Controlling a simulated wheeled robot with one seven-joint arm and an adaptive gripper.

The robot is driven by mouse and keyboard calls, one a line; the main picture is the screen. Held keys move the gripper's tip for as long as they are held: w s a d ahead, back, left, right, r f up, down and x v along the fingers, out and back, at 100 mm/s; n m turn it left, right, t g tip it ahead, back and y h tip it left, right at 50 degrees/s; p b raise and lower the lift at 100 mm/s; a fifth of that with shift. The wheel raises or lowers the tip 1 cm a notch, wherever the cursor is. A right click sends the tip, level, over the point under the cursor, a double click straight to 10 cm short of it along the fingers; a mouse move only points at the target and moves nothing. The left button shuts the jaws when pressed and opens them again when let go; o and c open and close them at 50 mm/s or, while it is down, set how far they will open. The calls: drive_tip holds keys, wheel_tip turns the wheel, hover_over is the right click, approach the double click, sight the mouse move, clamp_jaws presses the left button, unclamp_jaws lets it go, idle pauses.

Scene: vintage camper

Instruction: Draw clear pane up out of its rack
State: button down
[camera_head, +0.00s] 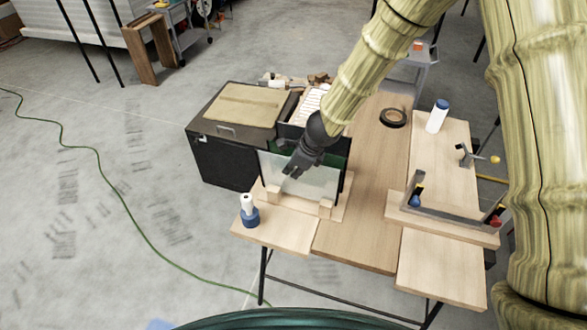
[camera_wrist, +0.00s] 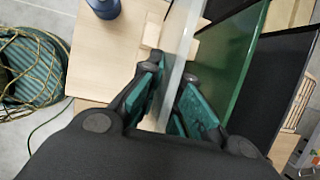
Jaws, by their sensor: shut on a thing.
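The clear pane (camera_head: 318,184) stands upright in a wooden rack (camera_head: 325,209) on the table's near left side. Its lower edge appears to be down behind the rack's front blocks. My gripper (camera_head: 290,172) reaches down from above and is shut on the pane's upper part. In the wrist view the pane (camera_wrist: 181,42) runs edge-on between the fingers of my gripper (camera_wrist: 172,88). A green pane (camera_head: 338,154) stands behind it, apart from the fingers; it also shows in the wrist view (camera_wrist: 236,65). A dark panel (camera_wrist: 283,75) stands beyond the green one.
A dark cabinet (camera_head: 222,162) is to the left behind. The table's middle (camera_head: 368,180) is clear.

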drive_tip(key=shift+r+p, duration=2.8)
drive_tip(key=shift+r, duration=0.45)
drive_tip(key=shift+r, duration=1.45)
